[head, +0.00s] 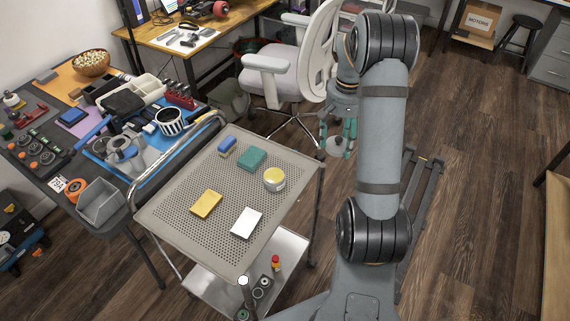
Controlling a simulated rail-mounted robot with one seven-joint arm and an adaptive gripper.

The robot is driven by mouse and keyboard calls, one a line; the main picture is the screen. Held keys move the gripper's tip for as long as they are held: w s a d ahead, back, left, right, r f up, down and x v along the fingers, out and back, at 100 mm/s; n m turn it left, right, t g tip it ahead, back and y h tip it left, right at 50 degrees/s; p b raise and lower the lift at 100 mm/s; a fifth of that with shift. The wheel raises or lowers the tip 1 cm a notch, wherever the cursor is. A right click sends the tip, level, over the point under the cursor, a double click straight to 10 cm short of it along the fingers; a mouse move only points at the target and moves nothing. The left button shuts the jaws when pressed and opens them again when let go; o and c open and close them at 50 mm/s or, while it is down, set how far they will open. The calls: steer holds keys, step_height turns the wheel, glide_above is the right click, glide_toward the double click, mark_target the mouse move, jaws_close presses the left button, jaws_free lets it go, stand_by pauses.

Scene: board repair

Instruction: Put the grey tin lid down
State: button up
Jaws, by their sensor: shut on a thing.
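My gripper (337,132), with teal fingers, is shut on the grey tin lid (341,149), a small round disc. It holds the lid in the air to the right of the perforated cart top (180,228), with the floor showing behind it. A round white and yellow tin (274,180) stands on the cart top near its right edge, apart from the lid. The exact contact between fingers and lid is too small to make out.
The cart top also bears a blue block (227,147), a teal block (252,159), a yellow block (206,203) and a white block (246,222). Bare room lies between them. A chair (273,80) stands behind; a cluttered workbench (60,155) is at left.

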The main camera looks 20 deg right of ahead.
steer(key=n, duration=0.2)
steer(key=shift+a+n, duration=0.3)
steer(key=shift+s+a+n, duration=0.1)
steer(key=shift+a+n, duration=0.1)
steer(key=shift+n, duration=1)
steer(key=n, duration=0.3)
steer(key=shift+s+a, duration=0.2)
steer(key=shift+s, duration=0.2)
steer(key=shift+a+n, duration=0.1)
steer(key=shift+n, duration=1)
steer(key=p, duration=0.2)
glide_above(296, 165)
steer(key=f, duration=0.7)
steer(key=shift+d, duration=0.2)
steer(key=shift+w+a+f, duration=0.1)
steer(key=shift+f, duration=1.95)
